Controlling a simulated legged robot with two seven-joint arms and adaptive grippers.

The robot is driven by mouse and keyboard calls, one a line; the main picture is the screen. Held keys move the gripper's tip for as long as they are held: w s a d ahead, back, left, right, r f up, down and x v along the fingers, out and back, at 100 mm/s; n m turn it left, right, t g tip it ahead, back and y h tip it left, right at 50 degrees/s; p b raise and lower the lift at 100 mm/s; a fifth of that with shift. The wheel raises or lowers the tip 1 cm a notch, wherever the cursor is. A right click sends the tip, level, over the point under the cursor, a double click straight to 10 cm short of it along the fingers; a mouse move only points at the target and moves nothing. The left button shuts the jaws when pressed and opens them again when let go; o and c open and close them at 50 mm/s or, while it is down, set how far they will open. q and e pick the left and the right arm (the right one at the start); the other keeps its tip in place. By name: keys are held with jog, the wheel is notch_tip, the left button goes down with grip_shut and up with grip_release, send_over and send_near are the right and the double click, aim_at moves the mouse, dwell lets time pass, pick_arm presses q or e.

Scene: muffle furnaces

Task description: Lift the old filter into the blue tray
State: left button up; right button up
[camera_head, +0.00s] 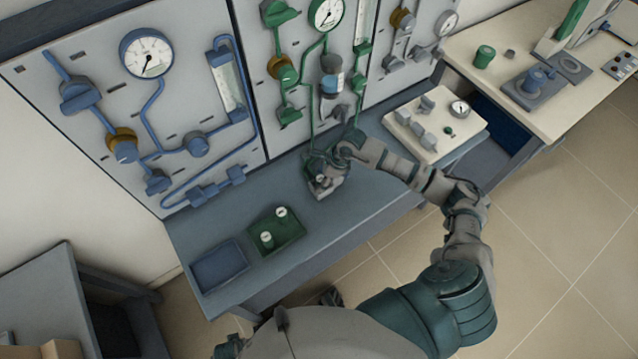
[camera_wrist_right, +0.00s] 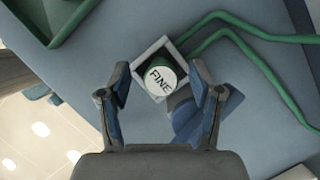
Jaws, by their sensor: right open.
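In the right wrist view, a round canister with a white top marked FINE (camera_wrist_right: 160,78) and a green side stands in a square grey holder (camera_wrist_right: 138,72). I cannot tell from its looks whether it is the old filter. My right gripper (camera_wrist_right: 160,90) is open, with one finger on each side of the canister and gaps visible. In the head view my right gripper (camera_head: 324,172) is low over the bench in front of the middle panel and partly hides the holder. The blue tray (camera_head: 219,268) lies empty at the bench's left end. My left gripper is not in view.
A green tray (camera_head: 290,240) with two white-topped green canisters (camera_head: 267,238) sits between the blue tray and my right gripper. Panels with gauges and pipes rise behind the bench (camera_head: 350,195). A white board with fittings (camera_head: 425,145) stands to the right.

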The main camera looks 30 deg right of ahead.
jog(key=shift+a+f, duration=0.1)
jog(key=shift+f, duration=0.45)
jog(key=shift+d+f, duration=0.15)
jog(key=shift+d, duration=0.15)
jog(key=shift+a, duration=0.2)
grip_shut()
